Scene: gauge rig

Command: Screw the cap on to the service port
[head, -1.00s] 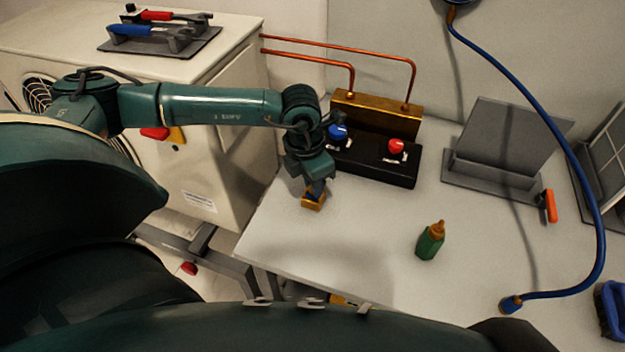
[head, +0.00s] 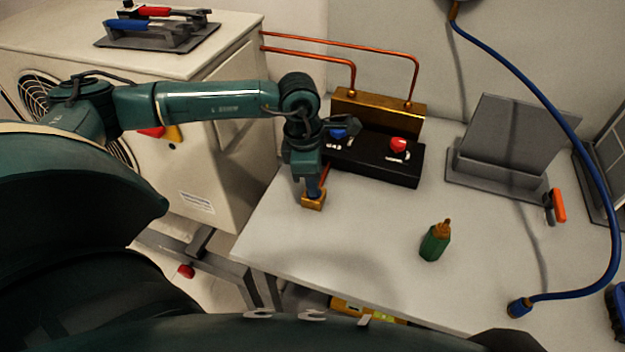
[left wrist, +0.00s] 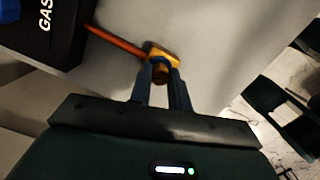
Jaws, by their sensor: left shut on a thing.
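A small brass block (head: 312,202), which I take for the service port, stands near the table's left edge. A copper pipe (left wrist: 118,41) runs from it towards the black manifold. My left gripper (head: 316,190) points down directly over the block. In the left wrist view its two fingers (left wrist: 161,74) are shut on a small round brownish piece, probably the cap, right at the block (left wrist: 165,54). The fingers hide most of that piece. I cannot tell whether it is seated on the port. My right gripper is not in view.
The black manifold (head: 375,163) with a blue knob (head: 338,132) and a red knob (head: 398,145) stands behind. A blue hose (head: 590,175) lies along the right. The front middle of the table (head: 345,235) is clear.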

